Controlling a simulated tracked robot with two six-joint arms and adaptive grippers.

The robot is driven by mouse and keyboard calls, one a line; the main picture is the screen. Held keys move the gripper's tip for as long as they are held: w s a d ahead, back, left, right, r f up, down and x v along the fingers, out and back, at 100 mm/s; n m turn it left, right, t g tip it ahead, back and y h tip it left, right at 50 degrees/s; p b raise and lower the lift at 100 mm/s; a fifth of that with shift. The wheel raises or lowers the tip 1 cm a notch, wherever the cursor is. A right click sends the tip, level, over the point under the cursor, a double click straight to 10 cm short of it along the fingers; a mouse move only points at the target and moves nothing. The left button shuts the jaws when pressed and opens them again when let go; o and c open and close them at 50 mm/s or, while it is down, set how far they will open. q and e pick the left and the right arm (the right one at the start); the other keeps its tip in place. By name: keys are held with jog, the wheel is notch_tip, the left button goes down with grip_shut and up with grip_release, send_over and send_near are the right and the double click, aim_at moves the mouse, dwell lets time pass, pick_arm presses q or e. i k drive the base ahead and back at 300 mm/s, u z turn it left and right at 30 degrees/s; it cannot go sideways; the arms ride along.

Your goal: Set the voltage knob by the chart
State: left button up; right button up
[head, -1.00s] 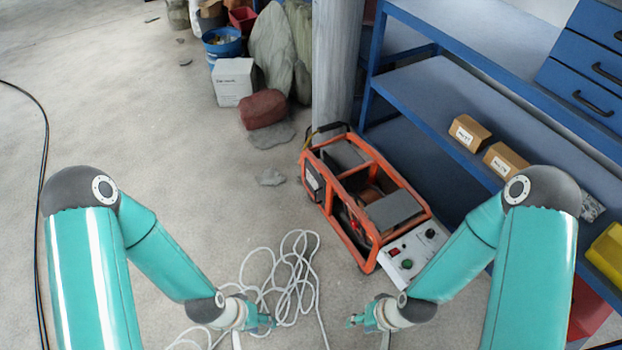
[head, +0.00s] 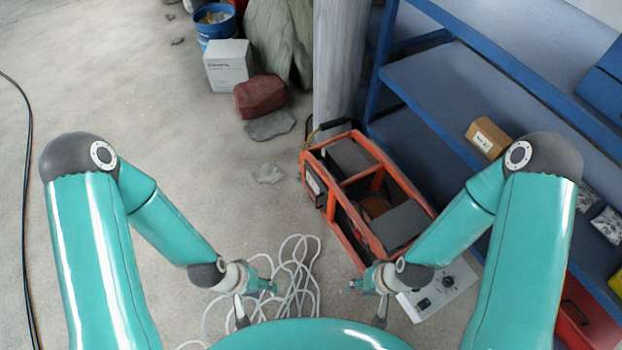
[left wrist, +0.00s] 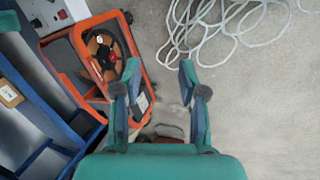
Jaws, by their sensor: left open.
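The orange-framed machine (head: 385,160) stands on the floor right of centre in the head view. Its light control panel (head: 465,273) faces up at its near end, with a black voltage knob (head: 447,281) and a dark switch (head: 424,304). My right arm covers part of the panel. No chart is readable. In the left wrist view the machine's frame (left wrist: 82,38) and panel (left wrist: 42,14) are at upper left. My left gripper (head: 268,287) is open and empty above the floor, left of the machine. My right gripper (head: 362,285) is beside the panel; its jaws are too small to judge.
White cable (head: 298,262) lies coiled on the floor under my left gripper. A blue shelf rack (head: 450,95) with a cardboard box (head: 487,138) stands at right. A grey column (head: 341,70) and a white box (head: 228,66) are behind. The floor at left is mostly clear.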

aim_at(448, 281)
jog(key=u, duration=1)
jog(key=i, duration=0.15)
jog(key=z, duration=2.25)
jog(key=k, duration=0.65)
jog(key=z, duration=0.35)
jog(key=i, duration=0.5)
jog(key=u, duration=0.1)
